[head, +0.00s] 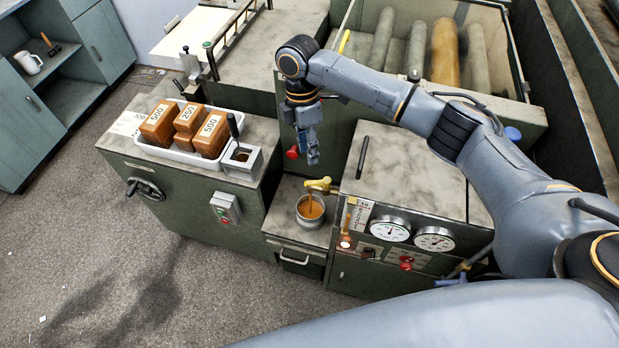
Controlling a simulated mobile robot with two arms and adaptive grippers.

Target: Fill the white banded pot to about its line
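The pot (310,221) stands on a low shelf between two cabinets, under a yellow tap (322,184). It looks pale grey and holds orange-brown liquid. A thin brown stream seems to run from the tap into it. Its band, its line and the exact level are too small to make out. My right gripper (311,157) points down behind and above the tap, close to a red knob (292,152). It appears apart from the pot, and its finger gap cannot be made out. My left gripper is out of view.
Left of the pot, a white tray (195,158) holds brown blocks marked 500 and 250, next to a small grey box (241,160) with a handle standing in it. Right of it are two gauges (390,229). Rollers lie in a trough behind.

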